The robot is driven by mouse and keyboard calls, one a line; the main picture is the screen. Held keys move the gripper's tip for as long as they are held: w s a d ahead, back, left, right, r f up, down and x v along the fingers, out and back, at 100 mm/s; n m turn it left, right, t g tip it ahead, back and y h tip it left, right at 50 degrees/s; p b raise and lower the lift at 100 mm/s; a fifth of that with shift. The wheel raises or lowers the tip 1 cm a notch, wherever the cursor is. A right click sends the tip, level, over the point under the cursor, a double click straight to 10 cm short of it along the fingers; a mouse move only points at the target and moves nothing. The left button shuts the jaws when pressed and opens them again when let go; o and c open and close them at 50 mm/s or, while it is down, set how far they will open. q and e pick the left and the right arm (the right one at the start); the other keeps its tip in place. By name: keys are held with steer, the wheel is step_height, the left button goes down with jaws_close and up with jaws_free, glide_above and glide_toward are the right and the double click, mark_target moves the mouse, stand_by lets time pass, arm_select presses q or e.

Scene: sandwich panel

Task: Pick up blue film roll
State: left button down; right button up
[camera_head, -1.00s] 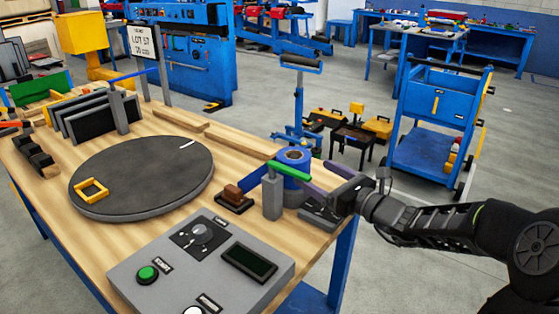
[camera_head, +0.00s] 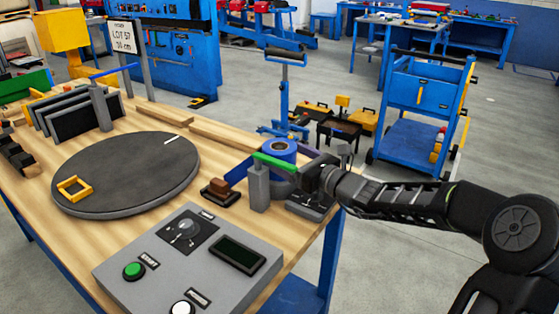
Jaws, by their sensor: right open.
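The blue film roll (camera_head: 279,150) stands upright at the right end of the wooden table, with a grey core showing on top. A grey post with a green bar (camera_head: 272,161) stands in front and hides part of it. My right gripper (camera_head: 290,168) reaches in from the right at the roll, its jaws open. One finger shows just behind the roll's right side; the other is partly hidden near the green bar. I cannot tell whether the fingers touch the roll. My left gripper is not in view.
A dark round turntable (camera_head: 125,170) with a yellow square frame (camera_head: 73,189) lies to the left. A grey control box (camera_head: 190,262) is in front. A small brown-topped block (camera_head: 221,190) sits left of the post. Wooden strips (camera_head: 220,135) run along the back edge.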

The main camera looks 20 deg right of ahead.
mark_target(271, 148)
steer(key=x, duration=0.6)
stand_by(0.3)
steer(key=shift+c, duration=0.3)
steer(key=c, duration=1.2)
